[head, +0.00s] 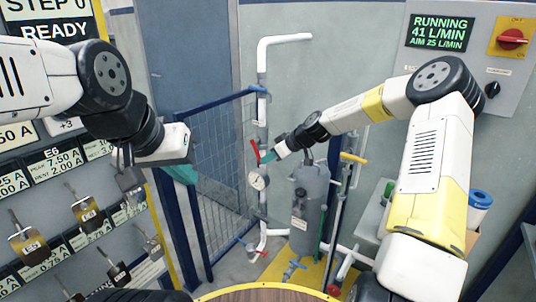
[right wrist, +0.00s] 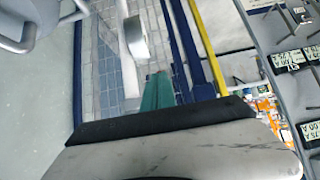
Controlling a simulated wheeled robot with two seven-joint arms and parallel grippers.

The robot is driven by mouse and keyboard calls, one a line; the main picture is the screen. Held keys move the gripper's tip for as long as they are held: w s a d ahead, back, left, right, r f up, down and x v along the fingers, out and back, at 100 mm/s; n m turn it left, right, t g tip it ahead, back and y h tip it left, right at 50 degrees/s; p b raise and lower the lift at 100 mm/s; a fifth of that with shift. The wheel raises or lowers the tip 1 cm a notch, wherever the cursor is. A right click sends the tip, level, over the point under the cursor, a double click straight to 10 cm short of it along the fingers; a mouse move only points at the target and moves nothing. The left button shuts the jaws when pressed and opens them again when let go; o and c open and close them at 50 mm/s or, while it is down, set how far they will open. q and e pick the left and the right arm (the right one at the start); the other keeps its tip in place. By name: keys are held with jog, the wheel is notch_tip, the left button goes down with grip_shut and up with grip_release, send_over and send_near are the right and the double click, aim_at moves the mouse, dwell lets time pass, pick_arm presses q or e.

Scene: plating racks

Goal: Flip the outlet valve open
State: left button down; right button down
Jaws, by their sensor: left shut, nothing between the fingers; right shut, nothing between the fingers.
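A red lever (head: 255,151) sits on the white vertical pipe (head: 262,110) left of the grey tank (head: 311,205). A yellow lever (head: 353,158) is on a pipe right of the tank. Low down are a blue-handled valve (head: 293,269) and a red one (head: 333,290). No readable label shows which is the outlet valve. My right gripper (head: 267,157) is shut and empty, its teal fingertips close beside the red lever; contact cannot be told. Its fingers show in the right wrist view (right wrist: 157,92). My left gripper (head: 182,173) is shut and empty, well to the left.
A blue mesh fence (head: 221,150) stands left of the pipe. A screen (head: 440,33) reads RUNNING 41 L/MIN, AIM 25 L/MIN. A rack with hanging tagged parts (head: 87,214) is at the left.

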jog(key=shift+x, duration=2.05)
jog(key=shift+f, duration=0.15)
jog(key=v, duration=0.7)
jog(key=shift+d+r, duration=0.25)
jog(key=shift+r, duration=0.1)
jog(key=shift+s, duration=0.2)
